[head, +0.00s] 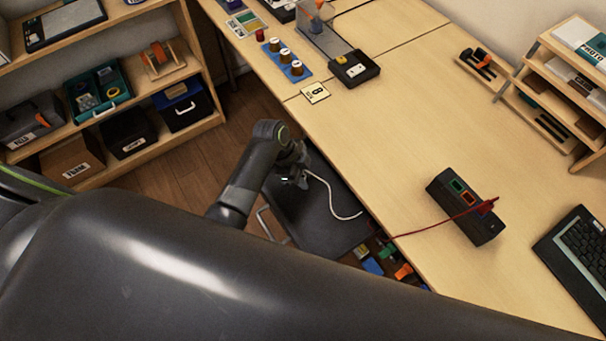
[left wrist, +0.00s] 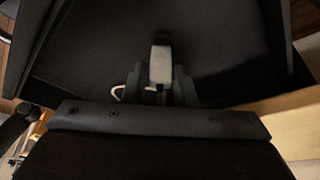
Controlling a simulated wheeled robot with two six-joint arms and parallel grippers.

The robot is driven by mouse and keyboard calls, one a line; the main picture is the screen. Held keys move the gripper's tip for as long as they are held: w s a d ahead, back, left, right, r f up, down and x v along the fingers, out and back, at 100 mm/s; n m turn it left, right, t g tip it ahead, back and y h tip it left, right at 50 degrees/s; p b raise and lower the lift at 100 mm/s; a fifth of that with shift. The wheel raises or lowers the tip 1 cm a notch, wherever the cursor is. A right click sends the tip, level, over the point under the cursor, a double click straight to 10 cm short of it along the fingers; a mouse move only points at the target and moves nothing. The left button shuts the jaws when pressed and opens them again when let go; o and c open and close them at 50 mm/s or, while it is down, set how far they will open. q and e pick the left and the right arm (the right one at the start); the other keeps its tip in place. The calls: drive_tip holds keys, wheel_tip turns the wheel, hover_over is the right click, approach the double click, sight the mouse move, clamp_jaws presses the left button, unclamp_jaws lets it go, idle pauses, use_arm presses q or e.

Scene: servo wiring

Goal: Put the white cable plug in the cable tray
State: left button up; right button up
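My left gripper (head: 294,178) is beside the near edge of the desk, above a dark flat panel or tray (head: 325,225). In the left wrist view its fingers (left wrist: 160,92) are closed on the white cable plug (left wrist: 160,66), which sticks out beyond them. In the head view only a small white bit of the plug shows at the gripper. The white cable (head: 331,195) curves from the gripper to the right, over the dark surface. I cannot tell whether that dark surface is the cable tray. My right gripper is not in view.
A black box with coloured sockets (head: 465,206) and a red cable stands on the desk (head: 400,120). A keyboard (head: 580,250) is at the right. Small coloured parts (head: 385,262) lie below the desk edge. A shelf with bins (head: 110,110) stands at the left.

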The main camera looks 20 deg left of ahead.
use_arm(q)
drive_tip(key=shift+o, duration=1.4)
drive_tip(key=shift+r, duration=0.15)
drive_tip(key=v, duration=1.2)
drive_tip(key=shift+p, duration=0.3)
